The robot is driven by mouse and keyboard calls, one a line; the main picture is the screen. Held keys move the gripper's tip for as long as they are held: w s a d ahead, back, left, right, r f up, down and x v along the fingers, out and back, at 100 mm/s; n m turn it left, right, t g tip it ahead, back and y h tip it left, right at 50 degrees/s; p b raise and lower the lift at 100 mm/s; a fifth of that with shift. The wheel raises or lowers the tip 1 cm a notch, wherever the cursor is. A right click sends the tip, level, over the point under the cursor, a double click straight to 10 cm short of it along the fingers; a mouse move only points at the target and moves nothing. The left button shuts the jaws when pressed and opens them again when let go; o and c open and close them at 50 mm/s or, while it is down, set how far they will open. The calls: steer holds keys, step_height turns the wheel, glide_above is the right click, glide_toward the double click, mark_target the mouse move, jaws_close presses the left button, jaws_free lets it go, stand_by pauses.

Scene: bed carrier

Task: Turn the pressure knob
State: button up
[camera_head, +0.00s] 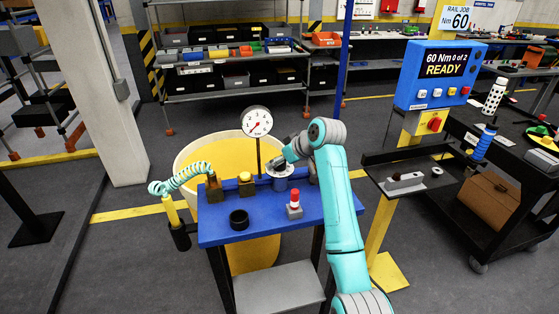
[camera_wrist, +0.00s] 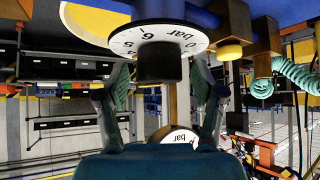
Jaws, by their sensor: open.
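The pressure knob (camera_wrist: 158,66) is a black cylinder on a white round scale plate (camera_wrist: 158,40) marked "bar" with numbers. The wrist view shows it upside down. My gripper (camera_wrist: 160,85) has its two fingers apart, one on each side of the knob. A gap shows between each finger and the knob, and I see no contact. In the head view my gripper (camera_head: 288,158) is over the back of the blue bench (camera_head: 240,230), beside the white plate (camera_head: 280,170). The knob is hard to make out there. The round pressure gauge (camera_head: 257,121) stands on a post left of my gripper.
A coiled teal hose (camera_head: 180,178) is at the left.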

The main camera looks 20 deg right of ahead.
steer(key=shift+w, duration=0.1)
steer(key=c, duration=1.2)
steer(key=shift+o, duration=0.2)
steer(key=shift+n+y, duration=0.3)
steer(key=n+g+y, duration=0.1)
steer(key=n, duration=0.1)
steer(key=shift+n+g, duration=0.3)
steer(key=n+g+y, duration=0.2)
steer(key=n, duration=0.1)
steer(key=shift+n, duration=0.3)
steer(key=n+g+y, duration=0.1)
steer(key=n+g, duration=0.3)
steer(key=n, duration=0.1)
steer(key=shift+n+g, duration=0.3)
steer(key=shift+n, duration=0.1)
steer(key=shift+f+n+g, duration=0.1)
steer(key=shift+n+g, duration=0.2)
